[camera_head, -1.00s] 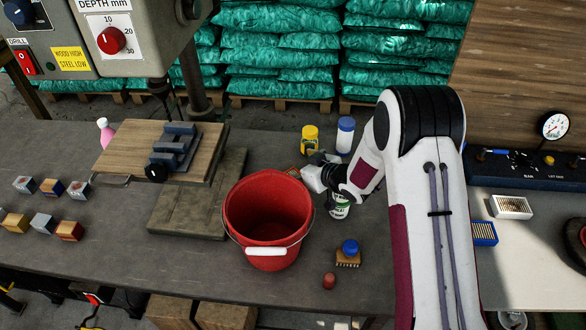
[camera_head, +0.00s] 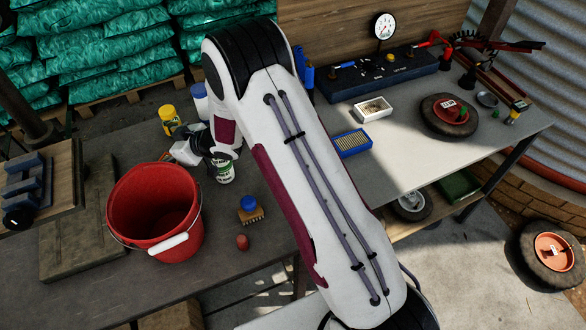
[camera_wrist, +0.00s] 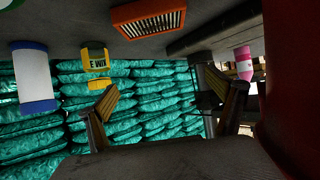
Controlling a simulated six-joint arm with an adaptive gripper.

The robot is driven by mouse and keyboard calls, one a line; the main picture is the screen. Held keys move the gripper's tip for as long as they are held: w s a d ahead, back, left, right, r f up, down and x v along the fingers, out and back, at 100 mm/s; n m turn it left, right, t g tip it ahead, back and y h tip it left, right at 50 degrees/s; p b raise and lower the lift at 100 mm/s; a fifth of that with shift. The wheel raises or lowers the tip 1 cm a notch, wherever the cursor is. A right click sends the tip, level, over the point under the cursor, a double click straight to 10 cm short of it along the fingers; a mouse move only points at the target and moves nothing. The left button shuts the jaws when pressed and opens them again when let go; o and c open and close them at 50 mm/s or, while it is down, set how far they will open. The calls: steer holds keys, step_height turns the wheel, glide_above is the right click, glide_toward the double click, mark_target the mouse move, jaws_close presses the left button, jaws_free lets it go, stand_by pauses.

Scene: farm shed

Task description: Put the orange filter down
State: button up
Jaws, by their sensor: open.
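The orange filter (camera_wrist: 148,18) is a rectangular block with a ribbed face, at the top of the tilted wrist view. It appears to rest on the dark bench top, apart from my fingers. In the head view it is mostly hidden around my gripper. My gripper (camera_head: 186,152) is beside the filter, behind the red bucket. In the wrist view my gripper (camera_wrist: 162,92) has its two fingers spread wide with nothing between them.
The red bucket (camera_head: 140,205) stands close in front. A yellow-lidded jar (camera_head: 170,121), a blue-capped white bottle (camera_head: 200,102) and a green-white can (camera_head: 224,173) stand near my gripper. A blue-topped brush (camera_head: 249,209) and a red item (camera_head: 242,242) are on the front bench.

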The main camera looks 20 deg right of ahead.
steer(key=d+r+m+t+h, duration=0.15)
steer(key=d+r+h, duration=0.25)
steer(key=d+r, duration=0.75)
steer(key=s+d+r+m+h, duration=0.4)
steer(key=s+d+r, duration=0.45)
steer(key=r, duration=0.25)
steer(key=s+d+r+m+g+h, duration=0.1)
steer(key=s+d+r, duration=0.15)
steer(key=s, duration=0.55)
steer(key=s+d+r+m+g, duration=0.1)
steer(key=s+d+r, duration=0.15)
steer(key=s, duration=0.55)
steer(key=s+a+f+m+g, duration=0.1)
steer(key=s+g, duration=0.1)
steer(key=s, duration=1.6)
steer(key=shift+g+y, duration=0.3)
steer(key=shift+g, duration=0.05)
